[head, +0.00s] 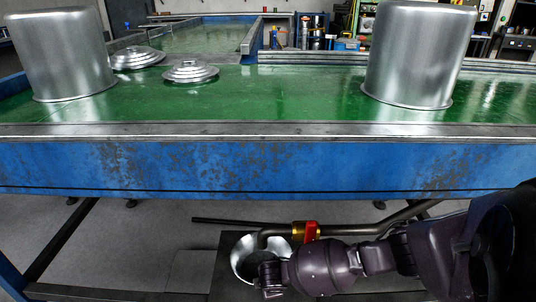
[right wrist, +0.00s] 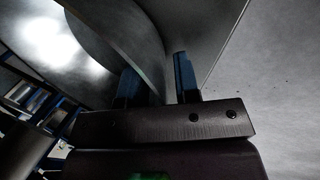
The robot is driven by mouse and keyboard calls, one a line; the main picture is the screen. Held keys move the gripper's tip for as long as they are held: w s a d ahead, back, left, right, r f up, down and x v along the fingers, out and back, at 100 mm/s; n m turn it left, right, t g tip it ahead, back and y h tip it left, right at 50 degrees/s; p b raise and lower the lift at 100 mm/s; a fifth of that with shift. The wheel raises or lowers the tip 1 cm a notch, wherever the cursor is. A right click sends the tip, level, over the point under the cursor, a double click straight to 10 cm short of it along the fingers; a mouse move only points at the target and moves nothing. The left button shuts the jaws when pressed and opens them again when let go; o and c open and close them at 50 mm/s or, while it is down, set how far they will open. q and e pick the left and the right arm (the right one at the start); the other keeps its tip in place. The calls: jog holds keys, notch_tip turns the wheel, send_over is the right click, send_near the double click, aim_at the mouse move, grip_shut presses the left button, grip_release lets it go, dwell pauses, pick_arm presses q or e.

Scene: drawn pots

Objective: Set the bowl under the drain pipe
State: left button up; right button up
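The silver bowl (head: 239,262) sits on a dark slab on the floor below the workbench. The drain pipe (head: 362,230) comes in from the right under the bench. My right gripper (head: 268,284) is at the bowl's near right side. In the right wrist view its two fingers (right wrist: 156,82) stand a little apart with the bowl's curved wall (right wrist: 135,40) between them. I cannot tell whether both fingers touch the wall. My left gripper is not in view.
The blue workbench (head: 260,166) spans the view above the bowl. Two large metal pots (head: 60,55) (head: 418,55) and two lids (head: 137,57) (head: 190,72) stand on its green top. A red and gold valve (head: 305,231) is on the pipe. Grey floor is clear at the left.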

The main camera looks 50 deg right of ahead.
jog(key=shift+r, duration=0.5)
pick_arm(q)
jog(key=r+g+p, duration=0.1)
jog(key=p, duration=0.4)
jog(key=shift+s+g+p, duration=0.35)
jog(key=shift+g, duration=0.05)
pick_arm(e)
jog(key=v, duration=1.1)
jog(key=shift+s, duration=0.25)
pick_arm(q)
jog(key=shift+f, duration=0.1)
pick_arm(e)
jog(key=shift+a, duration=0.1)
